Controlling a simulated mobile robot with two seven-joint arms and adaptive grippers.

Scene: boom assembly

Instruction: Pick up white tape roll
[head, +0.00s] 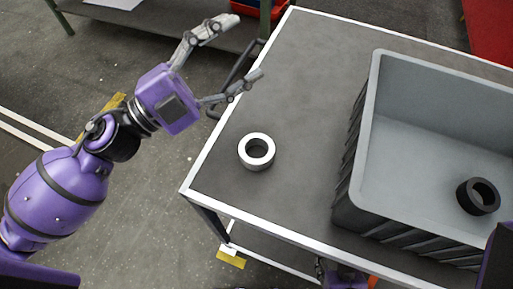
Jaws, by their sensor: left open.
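A white tape roll (257,151) lies flat on the dark grey table top (285,85), close to its left edge. Its round hole faces up. My left gripper (248,47) is above and beyond the roll, over the table's left edge in the picture. Its two fingers are spread wide with nothing between them, and it is apart from the roll.
A large grey crate (365,115) stands on the right of the table, with a black tape roll (478,196) inside. The table top between the crate and the white roll is clear. A white rim edges the table.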

